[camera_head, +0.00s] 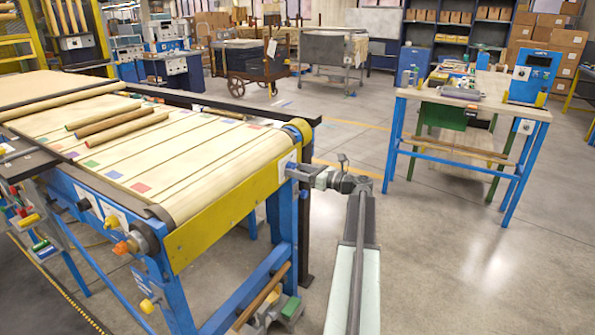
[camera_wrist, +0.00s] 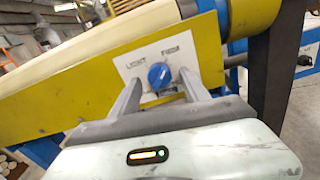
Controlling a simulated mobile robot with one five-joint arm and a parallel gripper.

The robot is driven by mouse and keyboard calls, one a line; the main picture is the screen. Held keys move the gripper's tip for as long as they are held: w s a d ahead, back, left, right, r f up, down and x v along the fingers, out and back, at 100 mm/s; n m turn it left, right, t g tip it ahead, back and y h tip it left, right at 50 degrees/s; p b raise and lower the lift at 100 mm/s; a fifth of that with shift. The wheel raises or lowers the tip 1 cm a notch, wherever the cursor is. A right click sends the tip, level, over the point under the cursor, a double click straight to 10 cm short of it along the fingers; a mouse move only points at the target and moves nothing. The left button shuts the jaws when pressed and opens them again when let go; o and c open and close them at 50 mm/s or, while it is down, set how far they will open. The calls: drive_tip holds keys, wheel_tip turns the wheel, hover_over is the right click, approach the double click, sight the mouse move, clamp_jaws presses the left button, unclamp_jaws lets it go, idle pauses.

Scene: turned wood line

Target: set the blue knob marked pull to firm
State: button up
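A blue round knob (camera_wrist: 158,76) sits on a white plate (camera_wrist: 134,62) lettered LIGHT at left and a word that looks like FIRM at right. I cannot read "pull" or tell the knob's setting. The plate is on the yellow side panel (camera_wrist: 60,98) of the belt table. My gripper (camera_wrist: 160,84) is open, with one finger on each side of the knob. I cannot tell whether the fingers touch it.
The belt (camera_head: 190,150) carries several turned wooden rods (camera_head: 121,127) and coloured squares. A black post stands right beside the panel, near my gripper. A blue workbench (camera_head: 475,103) stands at the right. Open grey floor (camera_head: 440,250) lies between.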

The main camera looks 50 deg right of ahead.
drive_tip(key=v, duration=0.7)
drive_tip(key=shift+s, duration=0.4)
drive_tip(key=shift+d, duration=0.1)
